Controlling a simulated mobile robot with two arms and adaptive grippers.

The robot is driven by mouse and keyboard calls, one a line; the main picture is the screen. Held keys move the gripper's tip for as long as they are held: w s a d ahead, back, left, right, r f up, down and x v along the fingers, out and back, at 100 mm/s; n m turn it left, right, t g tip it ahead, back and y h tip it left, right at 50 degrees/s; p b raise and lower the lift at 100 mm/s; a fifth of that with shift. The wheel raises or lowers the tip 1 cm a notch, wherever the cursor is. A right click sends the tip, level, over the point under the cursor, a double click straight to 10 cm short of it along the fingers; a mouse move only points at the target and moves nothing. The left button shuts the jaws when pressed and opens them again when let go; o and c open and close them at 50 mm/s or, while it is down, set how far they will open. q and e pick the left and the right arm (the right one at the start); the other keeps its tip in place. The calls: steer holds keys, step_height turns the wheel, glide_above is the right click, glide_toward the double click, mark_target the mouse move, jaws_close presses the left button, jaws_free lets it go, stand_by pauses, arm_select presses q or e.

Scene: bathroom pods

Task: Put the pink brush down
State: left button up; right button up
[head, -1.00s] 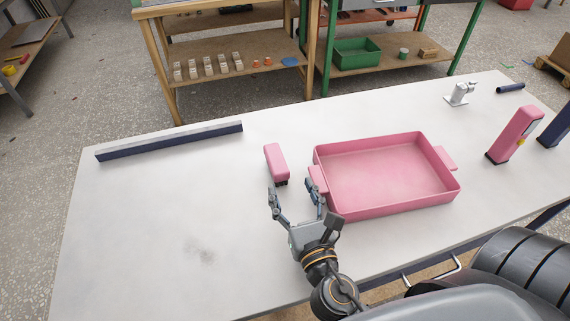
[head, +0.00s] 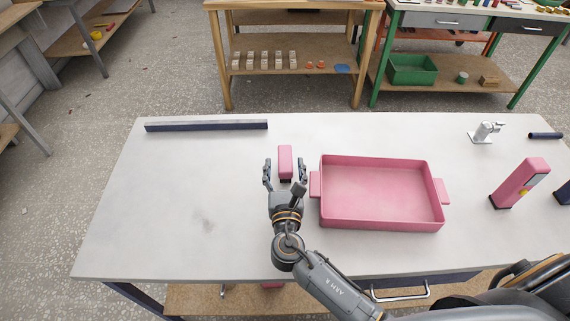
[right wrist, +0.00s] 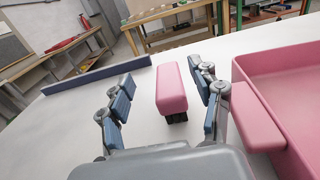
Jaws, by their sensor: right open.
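The pink brush (head: 285,160) lies on the white table, left of the pink tray (head: 330,222). It is a pink block with a dark end toward me, also seen in the right wrist view (right wrist: 172,90). My right gripper (head: 285,174) is open, its fingers at either side of the brush's near end. In the right wrist view the brush lies between and beyond the open fingers (right wrist: 162,95), with gaps on both sides. My left gripper is not in view.
The tray's left handle (head: 314,185) is close to my right finger. A dark bar (head: 207,126) lies at the back left. A pink upright device (head: 520,183) and a white tap-like part (head: 486,132) stand on the right. The table's left side is clear.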

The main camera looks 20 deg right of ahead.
mark_target(285, 153)
step_height(285, 153, down, 3)
steer(key=shift+s+d+f, duration=0.1)
steer(key=shift+d, duration=0.05)
steer(key=x, duration=0.3)
steer(key=shift+w+r, duration=0.2)
steer(key=shift+r, duration=0.15)
steer(key=p+x, duration=0.1)
steer(key=x, duration=0.2)
steer(key=shift+w+d+f, duration=0.15)
steer(key=shift+w, duration=0.35)
steer(key=shift+c, duration=0.4)
jaws_close()
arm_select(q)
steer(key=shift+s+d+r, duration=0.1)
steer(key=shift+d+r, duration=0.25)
